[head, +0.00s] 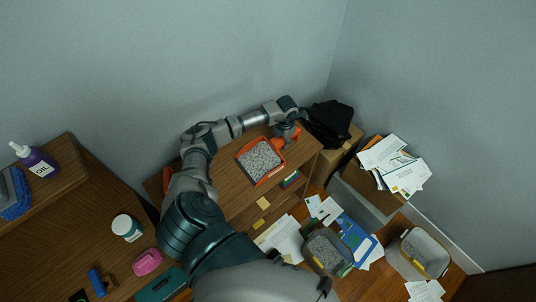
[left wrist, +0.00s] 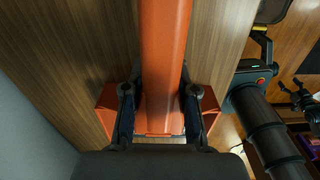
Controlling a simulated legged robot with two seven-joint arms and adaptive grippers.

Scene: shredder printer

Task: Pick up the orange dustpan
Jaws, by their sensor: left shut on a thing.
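The orange dustpan (head: 259,161) rests on the wooden cabinet top in the head view, its pan filled with grey shreds. Its orange handle (left wrist: 164,50) runs up the middle of the left wrist view. My left gripper (head: 289,136) is at the handle end, to the upper right of the pan. In the left wrist view the two fingers of my left gripper (left wrist: 158,95) press on either side of the orange handle. The fingertips are partly hidden in the head view. My right gripper is not in view.
A black bag (head: 328,122) lies just right of the gripper on a box. Bins (head: 328,250) and scattered papers (head: 283,238) cover the floor at lower right. The left desk holds a white jar (head: 127,227) and a pink item (head: 147,262). A wall stands behind.

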